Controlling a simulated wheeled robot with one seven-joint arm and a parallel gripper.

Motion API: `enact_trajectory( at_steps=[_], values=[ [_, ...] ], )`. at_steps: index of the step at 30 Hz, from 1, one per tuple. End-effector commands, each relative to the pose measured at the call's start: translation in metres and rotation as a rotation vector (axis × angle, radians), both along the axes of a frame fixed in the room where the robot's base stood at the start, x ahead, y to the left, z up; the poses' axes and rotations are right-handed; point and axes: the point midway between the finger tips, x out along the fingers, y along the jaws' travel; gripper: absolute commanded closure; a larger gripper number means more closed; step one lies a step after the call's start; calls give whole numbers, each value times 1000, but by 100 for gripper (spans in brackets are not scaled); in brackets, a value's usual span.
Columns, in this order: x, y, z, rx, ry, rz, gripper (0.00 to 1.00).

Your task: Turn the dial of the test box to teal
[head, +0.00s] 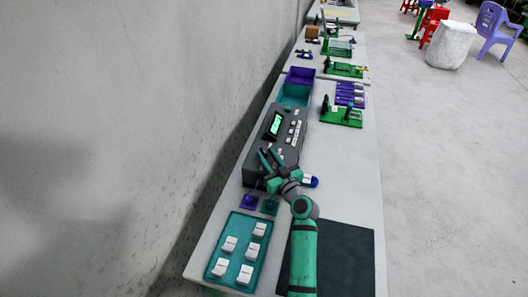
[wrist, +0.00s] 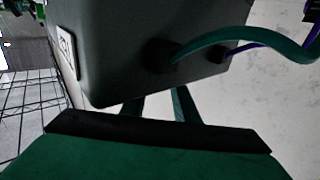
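The test box (head: 258,158) is a long dark grey box with a lit green screen (head: 275,126) and several pale buttons, on the left side of the bench. My gripper (head: 267,153) is over the near end of the box, its two teal fingers apart with nothing visible between them. In the wrist view the dark box (wrist: 120,50) fills the top, with a teal cable (wrist: 240,42) and a thin purple cable leaving it. The gripper fingers (wrist: 159,105) are partly cut off by the box edge there. I cannot make out the dial; my gripper covers part of that end.
A teal tray (head: 238,249) with several white blocks lies at the near left. Small purple (head: 249,202) and teal (head: 269,206) pieces lie before the box. A dark mat (head: 345,260) is at the near right. Teal (head: 293,95) and purple (head: 300,76) bins stand behind the box.

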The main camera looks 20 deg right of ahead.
Motion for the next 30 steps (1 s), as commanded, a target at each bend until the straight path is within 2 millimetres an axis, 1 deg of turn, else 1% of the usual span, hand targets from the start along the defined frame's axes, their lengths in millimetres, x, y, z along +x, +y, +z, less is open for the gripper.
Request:
enact_trajectory(
  at_steps=[1, 6, 9, 12, 18, 30],
  values=[
    [-11, -3, -1, 2, -1, -4, 73],
    [-42, -6, -1, 1, 0, -3, 73],
    [-56, -9, -1, 1, 0, -3, 73],
    [-65, -10, 0, -1, 0, -2, 73],
    [-72, -11, 0, -1, 1, -1, 73],
    [-72, -10, -1, 0, 1, -2, 73]
  ],
)
